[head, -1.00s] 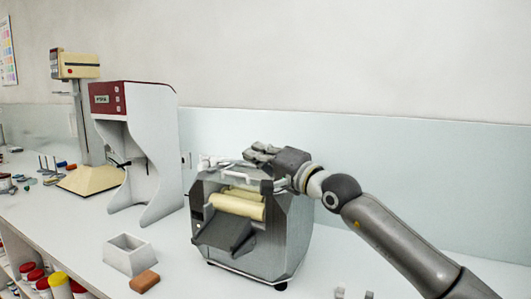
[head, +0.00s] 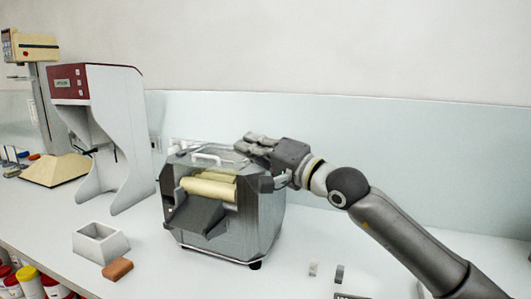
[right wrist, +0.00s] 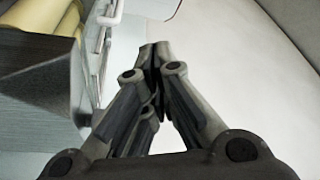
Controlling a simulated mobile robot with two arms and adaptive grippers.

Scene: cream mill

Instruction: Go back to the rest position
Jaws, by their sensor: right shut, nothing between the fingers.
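My right gripper (head: 251,143) is at the top right of the cream mill (head: 228,222), close above its rear edge. In the right wrist view its fingers (right wrist: 155,55) are closed together with nothing between them. The mill is a grey metal box with cream rollers (head: 208,188), a dark sloping front chute and a clear lid with a white handle (head: 207,159). In the right wrist view the mill's side (right wrist: 45,95) and rollers lie to the left of the fingers. I cannot tell whether the gripper touches the lid. My left gripper is not in view.
A white open box (head: 100,242) and an orange-brown block (head: 117,269) stand left of the mill. A white machine with a red top (head: 95,85) and a beige stand (head: 45,170) are farther left. Small grey pieces (head: 313,269) lie to the right. The back panel is close behind.

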